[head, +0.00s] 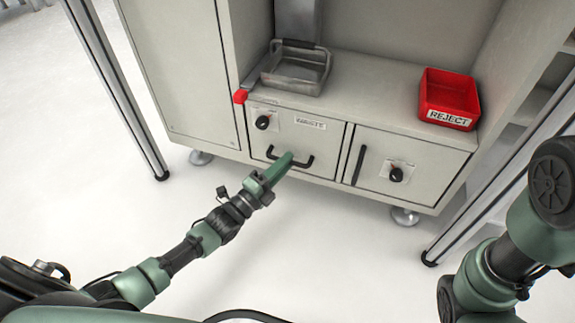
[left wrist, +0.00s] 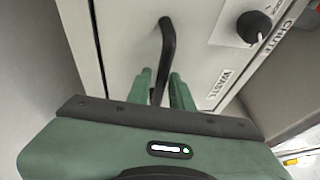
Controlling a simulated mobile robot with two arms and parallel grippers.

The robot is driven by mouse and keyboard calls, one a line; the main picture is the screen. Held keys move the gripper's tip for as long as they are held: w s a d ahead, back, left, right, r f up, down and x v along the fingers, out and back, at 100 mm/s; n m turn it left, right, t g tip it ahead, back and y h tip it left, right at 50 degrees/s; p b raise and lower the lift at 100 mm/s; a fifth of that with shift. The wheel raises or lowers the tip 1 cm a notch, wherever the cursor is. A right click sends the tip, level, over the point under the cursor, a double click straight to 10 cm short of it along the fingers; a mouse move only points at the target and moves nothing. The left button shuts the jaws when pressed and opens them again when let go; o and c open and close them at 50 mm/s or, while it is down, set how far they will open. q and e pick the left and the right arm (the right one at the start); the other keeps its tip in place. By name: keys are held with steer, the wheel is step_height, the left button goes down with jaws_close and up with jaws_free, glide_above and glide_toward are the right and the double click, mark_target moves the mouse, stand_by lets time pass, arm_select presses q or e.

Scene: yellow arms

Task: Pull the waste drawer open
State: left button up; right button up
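The waste drawer (head: 325,142) is a pale grey front with a WASTE label, a black knob and a black bar handle (head: 304,165). It looks flush with the cabinet. My left gripper (head: 287,158) is at the handle, its green fingers covering part of the bar in the head view. In the left wrist view the fingers of my left gripper (left wrist: 161,82) stand apart, one on each side of the black handle (left wrist: 168,45), with small gaps seeming to show. The WASTE label (left wrist: 219,84) and knob (left wrist: 254,26) show there too. My right gripper is out of view.
A door (head: 398,170) with an upright handle and knob is right of the drawer. A grey metal tray (head: 297,80) and a red REJECT bin (head: 449,92) stand on the ledge above. Metal posts rise at both sides. The floor before the cabinet is clear.

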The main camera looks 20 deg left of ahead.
arm_select(q)
steer(key=shift+w+d+r, duration=0.1)
steer(key=shift+w+d, duration=0.1)
steer(key=shift+w, duration=0.25)
jaws_close()
stand_by(1.1)
